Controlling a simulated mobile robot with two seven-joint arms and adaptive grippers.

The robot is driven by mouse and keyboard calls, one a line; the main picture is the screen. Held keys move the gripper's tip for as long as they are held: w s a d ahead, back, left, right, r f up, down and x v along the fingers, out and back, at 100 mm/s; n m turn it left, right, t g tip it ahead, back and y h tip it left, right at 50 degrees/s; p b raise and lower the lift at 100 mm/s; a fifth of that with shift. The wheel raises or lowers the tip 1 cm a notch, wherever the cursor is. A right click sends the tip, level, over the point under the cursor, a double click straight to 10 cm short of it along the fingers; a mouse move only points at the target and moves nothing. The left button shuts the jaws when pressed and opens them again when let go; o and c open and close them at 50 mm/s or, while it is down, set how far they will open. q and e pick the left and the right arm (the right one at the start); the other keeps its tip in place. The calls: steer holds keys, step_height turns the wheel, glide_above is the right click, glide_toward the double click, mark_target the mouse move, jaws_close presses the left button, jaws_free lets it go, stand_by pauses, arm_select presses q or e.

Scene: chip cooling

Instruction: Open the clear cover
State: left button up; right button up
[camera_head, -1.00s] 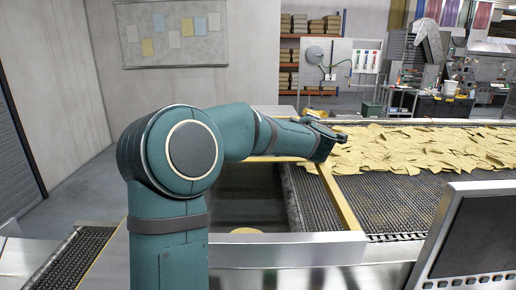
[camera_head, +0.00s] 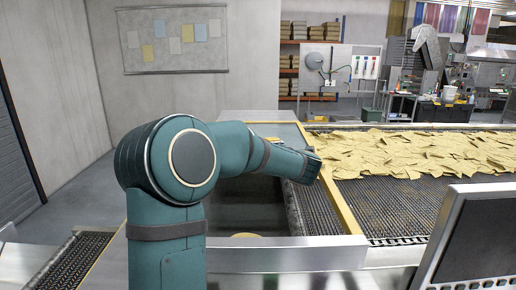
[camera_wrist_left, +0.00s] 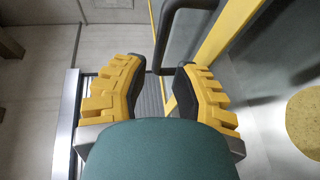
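The cover's clear panel is hard to make out. A yellow frame bar (camera_head: 340,205), apparently its edge, runs along the left side of the conveyor. It also shows in the wrist view (camera_wrist_left: 228,36), next to a dark bent handle (camera_wrist_left: 170,35). My left arm reaches across from the left, and its forearm hides the gripper in the head view. In the left wrist view my left gripper (camera_wrist_left: 160,75) has its yellow-padded fingers apart, with the handle's lower end in line with the gap. Whether the fingers touch it I cannot tell. My right gripper is out of view.
The conveyor mesh (camera_head: 385,205) carries many yellow chips (camera_head: 420,150) on the right. A dark bay lies under my arm, with one round yellow piece (camera_head: 246,236). A monitor (camera_head: 485,235) stands at the front right. A metal rail (camera_head: 290,255) runs along the front.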

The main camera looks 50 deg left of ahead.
arm_select(q)
steer(key=x, duration=0.6)
steer(key=shift+w+a+f, duration=0.1)
steer(key=shift+a, duration=0.2)
jaws_close()
